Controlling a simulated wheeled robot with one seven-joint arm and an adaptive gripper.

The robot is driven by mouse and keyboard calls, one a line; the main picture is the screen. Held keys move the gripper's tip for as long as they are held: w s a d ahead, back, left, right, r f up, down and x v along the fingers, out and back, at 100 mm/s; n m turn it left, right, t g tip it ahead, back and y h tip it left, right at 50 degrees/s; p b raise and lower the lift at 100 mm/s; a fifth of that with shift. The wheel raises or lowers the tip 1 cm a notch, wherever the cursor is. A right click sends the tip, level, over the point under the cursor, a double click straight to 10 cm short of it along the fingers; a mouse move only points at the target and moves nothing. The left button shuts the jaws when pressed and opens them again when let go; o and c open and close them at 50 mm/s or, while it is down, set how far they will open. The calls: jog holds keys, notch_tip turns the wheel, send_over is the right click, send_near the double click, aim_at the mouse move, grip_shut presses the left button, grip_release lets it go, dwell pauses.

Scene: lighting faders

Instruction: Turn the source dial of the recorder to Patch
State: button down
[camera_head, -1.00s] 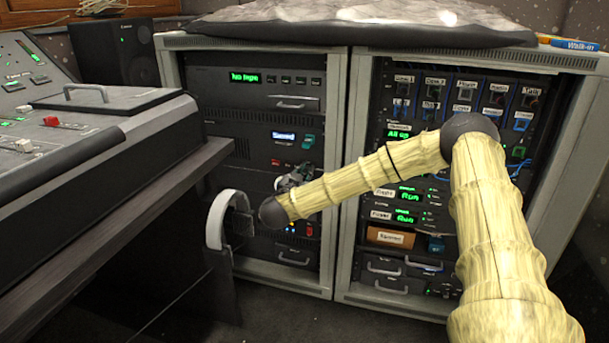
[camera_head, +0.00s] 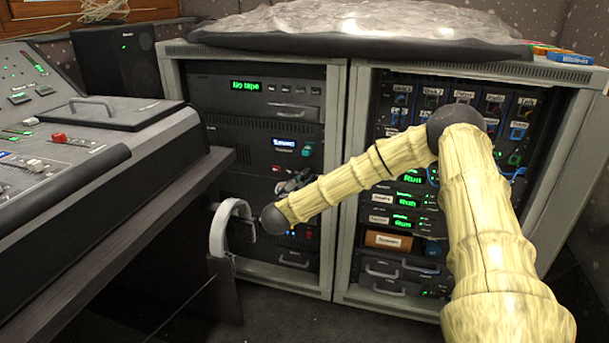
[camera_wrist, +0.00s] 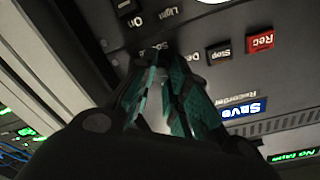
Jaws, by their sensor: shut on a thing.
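The recorder (camera_head: 258,150) is a dark unit in the left rack. In the wrist view its panel (camera_wrist: 200,95) appears upside down, with a blue display (camera_wrist: 245,107) reading "Save". My gripper (camera_wrist: 172,62) has teal fingers shut at the panel, beside a label starting "So", partly covered. The source dial is hidden between and behind the fingertips, so its pointer and setting cannot be read. In the head view my gripper (camera_head: 292,182) is small and partly behind my own arm, against the left rack's front.
A red Rec button (camera_wrist: 260,41) and a Stop button (camera_wrist: 219,53) sit close beside the fingers. The mixing desk (camera_head: 60,215) is at left, and the right rack (camera_head: 352,200) is beside the left one.

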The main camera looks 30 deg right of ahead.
jog(key=m+p, duration=0.1)
jog(key=m, duration=0.2)
jog(key=shift+m, duration=0.3)
jog(key=m, duration=0.3)
jog(key=shift+s+f+m+y, duration=0.1)
jog(key=shift+m+y, duration=0.2)
jog(key=m, duration=0.3)
jog(key=shift+b, duration=0.3)
jog(key=m+b, duration=0.2)
jog(key=m, duration=0.2)
jog(key=shift+f+m+t, duration=0.1)
jog(key=shift+m+t, duration=0.2)
jog(key=m+b, duration=0.3)
jog(key=m, duration=0.1)
jog(key=shift+y, duration=0.3)
jog(key=m+b, duration=0.2)
jog(key=m, duration=0.1)
jog(key=shift+d+f+m+t+b, duration=0.1)
jog(key=shift+m+t+b, duration=0.2)
jog(key=shift+m+b, duration=0.1)
jog(key=m+b, duration=0.4)
jog(key=shift+m+t+b, duration=0.3)
jog(key=shift+m+b, duration=1.35)
jog(key=shift+m, duration=0.15)
jog(key=shift+r, duration=0.2)
